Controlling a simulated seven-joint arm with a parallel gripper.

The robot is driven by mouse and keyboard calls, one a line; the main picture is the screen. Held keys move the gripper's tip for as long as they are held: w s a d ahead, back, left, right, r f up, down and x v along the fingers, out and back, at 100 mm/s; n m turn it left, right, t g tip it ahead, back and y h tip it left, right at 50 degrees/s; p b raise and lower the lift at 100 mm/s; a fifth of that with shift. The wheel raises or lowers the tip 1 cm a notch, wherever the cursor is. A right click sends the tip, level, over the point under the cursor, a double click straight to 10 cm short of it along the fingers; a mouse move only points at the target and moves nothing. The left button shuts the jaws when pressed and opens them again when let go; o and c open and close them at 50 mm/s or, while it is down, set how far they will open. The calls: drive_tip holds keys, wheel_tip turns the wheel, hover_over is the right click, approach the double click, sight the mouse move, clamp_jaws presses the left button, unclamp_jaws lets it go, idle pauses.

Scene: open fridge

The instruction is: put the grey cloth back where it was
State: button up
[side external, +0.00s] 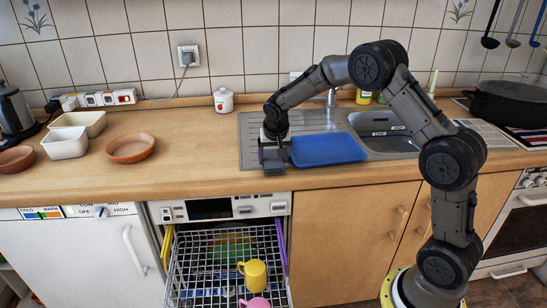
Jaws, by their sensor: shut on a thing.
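My gripper (273,155) points down over the left end of the sink's drainboard, near the counter's front edge. It is shut on a small dark grey thing, which appears to be the grey cloth (273,169). The cloth is low, at about counter height, and partly hidden by the fingers. I cannot tell whether it touches the surface. A blue tray (328,149) lies just right of the gripper on the drainboard.
The metal sink basin (387,143) and tap are to the right. A white lidded jar (223,100) stands behind left. Brown bowls (131,148) and white containers (65,143) are at left. An open dishwasher rack (220,265) with cups is below. The counter left of the gripper is clear.

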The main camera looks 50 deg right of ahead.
drive_tip(key=shift+f, duration=0.15)
drive_tip(key=o, duration=1)
drive_tip(key=shift+a+r, duration=0.1)
drive_tip(key=shift+r, duration=0.45)
drive_tip(key=v, duration=1.1)
drive_tip(key=s+a+r+n+t+y, duration=0.1)
drive_tip(key=s+a+r+n, duration=0.2)
drive_tip(key=s, duration=0.4)
drive_tip(key=s+a+r+n, duration=0.1)
drive_tip(key=s+a+r, duration=0.25)
drive_tip(key=s, duration=0.35)
drive_tip(key=s+a+n, duration=0.1)
drive_tip(key=s, duration=0.5)
drive_tip(key=s+a+f+n+t+y, duration=0.1)
drive_tip(key=s+a+n, duration=0.1)
drive_tip(key=s, duration=0.4)
drive_tip(key=s+a+f+n+y, duration=0.1)
drive_tip(key=s+a+n, duration=0.1)
drive_tip(key=s, duration=0.3)
drive_tip(key=shift+s+a+f, duration=0.15)
drive_tip(key=shift+s+f, duration=0.05)
drive_tip(key=shift+s, duration=0.2)
